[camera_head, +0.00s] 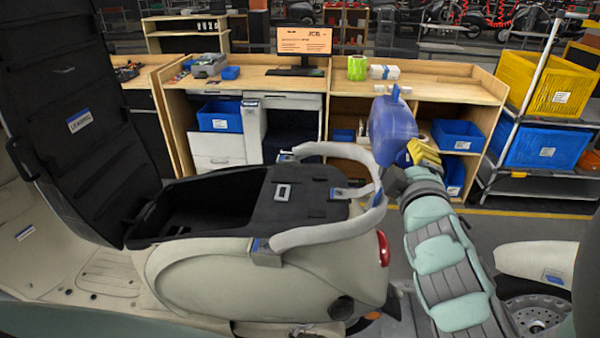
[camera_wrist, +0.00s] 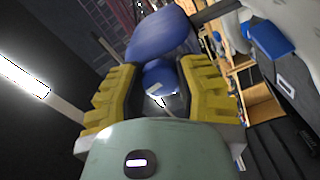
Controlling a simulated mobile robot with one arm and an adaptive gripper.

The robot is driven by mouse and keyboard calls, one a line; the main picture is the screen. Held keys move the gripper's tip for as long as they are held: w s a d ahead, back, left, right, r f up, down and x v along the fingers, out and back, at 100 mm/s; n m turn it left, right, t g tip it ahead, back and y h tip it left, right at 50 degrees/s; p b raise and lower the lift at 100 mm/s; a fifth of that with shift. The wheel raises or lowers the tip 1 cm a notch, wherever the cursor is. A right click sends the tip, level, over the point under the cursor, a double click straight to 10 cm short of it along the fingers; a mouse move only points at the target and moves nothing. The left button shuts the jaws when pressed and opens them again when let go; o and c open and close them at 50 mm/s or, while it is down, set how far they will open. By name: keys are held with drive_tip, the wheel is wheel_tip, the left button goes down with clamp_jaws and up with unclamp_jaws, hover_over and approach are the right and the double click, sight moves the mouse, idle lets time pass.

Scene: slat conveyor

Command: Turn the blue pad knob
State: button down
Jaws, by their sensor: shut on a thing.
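The blue pad (camera_head: 390,128) stands upright behind the scooter's seat at the rear of the scooter. In the wrist view the blue pad (camera_wrist: 162,33) is just beyond the fingertips. A rounded blue knob (camera_wrist: 160,76) sits between the yellow fingers, below the pad. My gripper (camera_head: 421,152) reaches the pad from its right side, and its fingers are shut on the knob. In the head view the fingers and wrist hide the knob.
The scooter's grey grab rail (camera_head: 328,233) curves around the seat (camera_head: 300,190) close to my gripper's left. A wooden workbench (camera_head: 445,88) with blue bins stands behind. A rack with yellow (camera_head: 548,82) and blue crates is at the right.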

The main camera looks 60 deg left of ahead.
drive_tip(key=shift+m, duration=0.7)
drive_tip(key=shift+s, duration=0.1)
drive_tip(key=c, duration=0.6)
unclamp_jaws()
drive_tip(key=shift+o, duration=0.2)
